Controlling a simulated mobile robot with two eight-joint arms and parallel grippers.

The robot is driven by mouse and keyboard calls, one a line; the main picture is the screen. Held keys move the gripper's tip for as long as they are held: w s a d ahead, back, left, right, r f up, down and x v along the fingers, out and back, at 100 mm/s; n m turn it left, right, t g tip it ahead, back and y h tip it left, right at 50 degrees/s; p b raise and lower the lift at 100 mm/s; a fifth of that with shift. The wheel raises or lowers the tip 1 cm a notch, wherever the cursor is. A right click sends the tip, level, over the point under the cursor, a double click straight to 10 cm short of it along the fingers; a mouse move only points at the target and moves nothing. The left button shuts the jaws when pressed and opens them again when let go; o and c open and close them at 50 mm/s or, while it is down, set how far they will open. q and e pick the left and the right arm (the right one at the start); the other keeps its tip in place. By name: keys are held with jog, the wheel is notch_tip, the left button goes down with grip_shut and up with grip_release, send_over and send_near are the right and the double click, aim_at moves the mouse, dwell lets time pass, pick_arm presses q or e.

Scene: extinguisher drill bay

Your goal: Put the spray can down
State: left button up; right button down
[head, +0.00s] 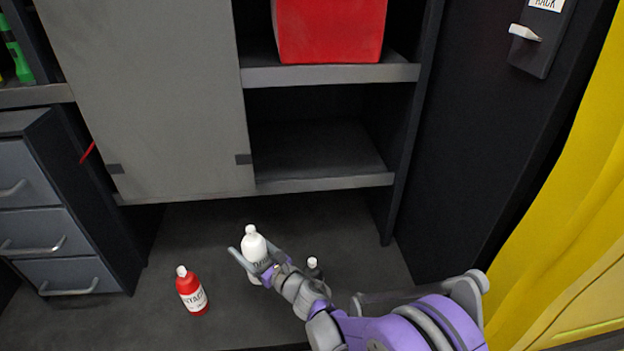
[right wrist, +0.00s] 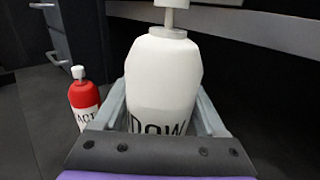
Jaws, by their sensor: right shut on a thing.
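The white spray can (head: 253,244), with dark lettering on its label, is upright or nearly so between the fingers of my right gripper (head: 256,257). The right gripper is shut on it. In the right wrist view the white can (right wrist: 163,75) fills the middle, with a finger along each side and a nozzle on top. Its base is hidden, so I cannot tell whether it touches the dark surface (head: 200,238) below. My left gripper is not in view.
A red bottle (head: 191,291) stands to the left of the white can. A dark bottle (head: 313,267) is partly hidden behind my right arm. A grey sliding panel (head: 150,95) and a shelf (head: 320,183) with a red box (head: 330,30) above are behind. Drawers (head: 45,235) stand left.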

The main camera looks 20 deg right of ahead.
jog(key=d+r+m+t+h+p, duration=0.1)
jog(key=d+r+h+p, duration=0.1)
jog(key=d+r, duration=0.7)
jog(key=w+d+r+m+h+p, duration=0.1)
jog(key=d+r+m+h+p, duration=0.2)
jog(key=d, duration=0.9)
jog(key=d+r+t+h+p, duration=0.1)
jog(key=d+r+p, duration=0.1)
jog(key=d+r, duration=0.75)
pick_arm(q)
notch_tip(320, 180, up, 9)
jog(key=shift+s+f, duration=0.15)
pick_arm(e)
jog(key=w+d+f, duration=0.2)
jog(key=w, duration=0.6)
jog(key=w+d+f, duration=0.3)
jog(key=w, duration=0.6)
jog(key=shift+w, duration=0.2)
jog(key=shift+d, duration=0.1)
grip_release()
jog(key=shift+f, duration=0.15)
jog(key=shift+r, duration=0.2)
jog(key=shift+s, duration=0.15)
